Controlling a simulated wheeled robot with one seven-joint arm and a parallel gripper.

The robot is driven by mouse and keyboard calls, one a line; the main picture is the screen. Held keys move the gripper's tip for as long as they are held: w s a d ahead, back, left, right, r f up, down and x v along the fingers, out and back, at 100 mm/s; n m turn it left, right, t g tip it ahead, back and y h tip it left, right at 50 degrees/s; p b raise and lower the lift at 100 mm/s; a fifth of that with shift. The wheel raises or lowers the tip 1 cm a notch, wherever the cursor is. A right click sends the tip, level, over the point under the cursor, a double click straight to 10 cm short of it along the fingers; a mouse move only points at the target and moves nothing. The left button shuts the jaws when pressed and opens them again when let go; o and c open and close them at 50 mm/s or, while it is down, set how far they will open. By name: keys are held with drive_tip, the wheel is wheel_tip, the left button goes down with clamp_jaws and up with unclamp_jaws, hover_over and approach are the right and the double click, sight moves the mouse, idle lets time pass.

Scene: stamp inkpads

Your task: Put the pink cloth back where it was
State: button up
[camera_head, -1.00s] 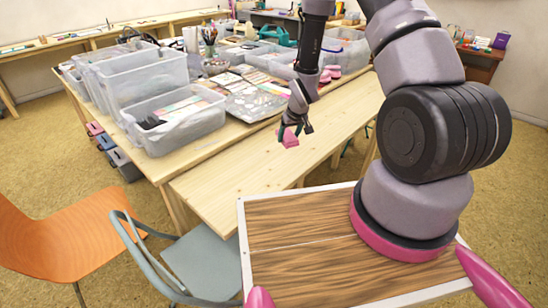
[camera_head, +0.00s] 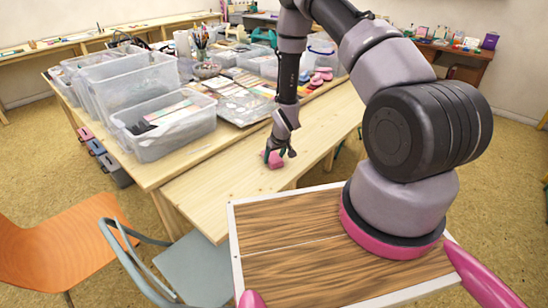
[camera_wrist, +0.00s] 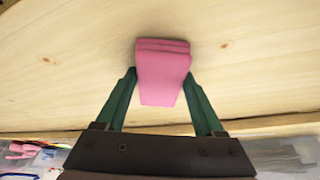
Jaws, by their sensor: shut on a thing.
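The pink cloth (camera_head: 274,160) is a small folded block at the bare front part of the wooden table. My gripper (camera_head: 279,153) points down and is shut on it. In the wrist view the cloth (camera_wrist: 163,75) sits between the two green fingers of my gripper (camera_wrist: 162,90), with its folded layers at the far end. The cloth is very close to the tabletop (camera_wrist: 80,60); I cannot tell whether it touches.
Clear plastic bins (camera_head: 165,125) stand on the table at the left. Flat sheets (camera_head: 240,102) and pink items (camera_head: 322,75) lie farther back. The front strip of tabletop (camera_head: 215,185) is bare. A grey chair (camera_head: 190,268) and an orange chair (camera_head: 65,250) stand at the near left.

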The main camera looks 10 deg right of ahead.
drive_tip(key=o, duration=1.3)
drive_tip(key=shift+f, duration=0.15)
